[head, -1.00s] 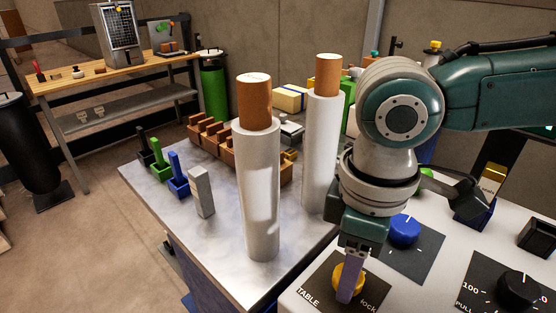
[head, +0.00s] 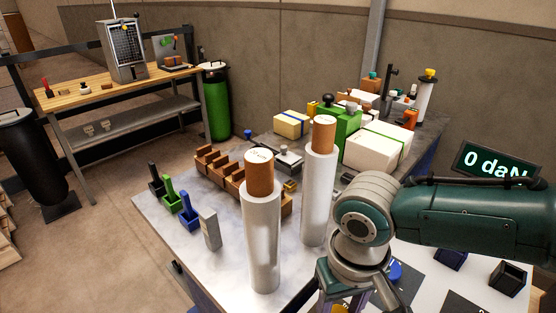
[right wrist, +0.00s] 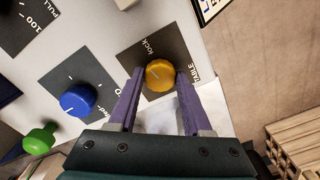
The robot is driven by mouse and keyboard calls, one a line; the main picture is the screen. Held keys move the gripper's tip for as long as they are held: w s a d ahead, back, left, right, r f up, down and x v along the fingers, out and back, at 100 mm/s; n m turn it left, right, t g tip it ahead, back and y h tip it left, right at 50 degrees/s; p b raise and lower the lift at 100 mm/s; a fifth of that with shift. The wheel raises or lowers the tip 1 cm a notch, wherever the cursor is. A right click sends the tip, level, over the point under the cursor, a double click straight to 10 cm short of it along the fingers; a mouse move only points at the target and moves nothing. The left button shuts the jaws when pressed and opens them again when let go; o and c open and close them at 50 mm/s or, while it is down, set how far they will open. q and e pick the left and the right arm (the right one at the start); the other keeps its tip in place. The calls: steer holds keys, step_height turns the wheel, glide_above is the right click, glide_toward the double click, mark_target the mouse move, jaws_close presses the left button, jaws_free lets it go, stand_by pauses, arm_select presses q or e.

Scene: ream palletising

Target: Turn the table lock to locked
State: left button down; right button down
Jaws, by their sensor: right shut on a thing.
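The table lock is a yellow round knob (right wrist: 160,73) on a black plate (right wrist: 143,52) lettered "TABLE" and "lock", in the right wrist view. My right gripper (right wrist: 158,84) has its two purple fingers on either side of the knob, shut on it. A pale mark shows on the knob, but I cannot tell for sure which setting it points to. In the head view only a sliver of the knob (head: 340,308) shows at the bottom edge, mostly hidden by my right gripper (head: 350,302). My left gripper is not in view.
A blue knob (right wrist: 77,99) and a green knob (right wrist: 39,139) sit on the same panel. Two tall white cylinders with brown tops (head: 262,235) (head: 318,195) stand on the marble-topped table close to my right arm. A display (head: 496,164) reads "0 daN".

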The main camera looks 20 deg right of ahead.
steer(key=shift+r+m+p, duration=0.1)
steer(key=shift+m+p, duration=0.45)
steer(key=shift+m, duration=0.55)
steer(key=shift+c, duration=1.6)
jaws_free()
steer(key=shift+r, duration=0.3)
step_height(320, 180, up, 9)
steer(key=p, duration=0.3)
